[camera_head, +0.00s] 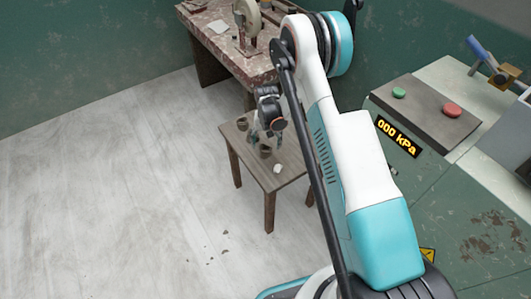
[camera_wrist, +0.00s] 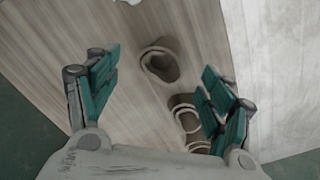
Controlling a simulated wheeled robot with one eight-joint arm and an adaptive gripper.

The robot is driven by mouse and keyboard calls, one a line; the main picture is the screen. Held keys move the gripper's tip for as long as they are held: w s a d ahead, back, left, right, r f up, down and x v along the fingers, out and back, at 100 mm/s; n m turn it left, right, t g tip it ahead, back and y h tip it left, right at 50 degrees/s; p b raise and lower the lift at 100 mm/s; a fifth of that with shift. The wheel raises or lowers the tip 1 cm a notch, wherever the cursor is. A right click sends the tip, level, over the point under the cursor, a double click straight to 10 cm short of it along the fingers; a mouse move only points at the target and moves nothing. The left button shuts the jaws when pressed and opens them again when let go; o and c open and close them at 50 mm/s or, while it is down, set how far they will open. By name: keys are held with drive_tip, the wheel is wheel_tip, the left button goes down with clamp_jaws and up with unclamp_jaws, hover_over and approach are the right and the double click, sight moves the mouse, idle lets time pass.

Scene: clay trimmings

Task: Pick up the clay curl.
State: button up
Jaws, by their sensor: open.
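In the wrist view a brown, ring-shaped clay curl (camera_wrist: 160,60) lies on the wooden surface between and beyond my open fingers. Two more brown ring-like pieces (camera_wrist: 184,112) lie beside and behind my right finger, partly covered by it. My gripper (camera_wrist: 155,88) is open, with nothing between its teal finger pads. In the head view my gripper (camera_head: 262,139) is over the small wooden table (camera_head: 290,177). Small brown pieces (camera_head: 242,124) show near it there. I cannot match each one to the wrist view.
A pale lump (camera_head: 277,168) sits near the small table's front. A stone-topped bench (camera_head: 225,50) stands behind. A green console (camera_head: 425,125) with two buttons stands at the right. Dark scraps (camera_head: 225,250) lie on the floor. The floor at the left is clear.

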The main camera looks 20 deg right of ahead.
sight(266, 147)
drive_tip(key=shift+w+f+b, duration=0.15)
drive_tip(key=shift+f+b, duration=0.6)
drive_tip(key=shift+f, duration=0.6)
drive_tip(key=shift+w+f+b, duration=0.1)
drive_tip(key=shift+f+b, duration=0.6)
drive_tip(key=shift+f, duration=0.65)
drive_tip(key=shift+r, duration=0.1)
drive_tip(key=c, duration=1.2)
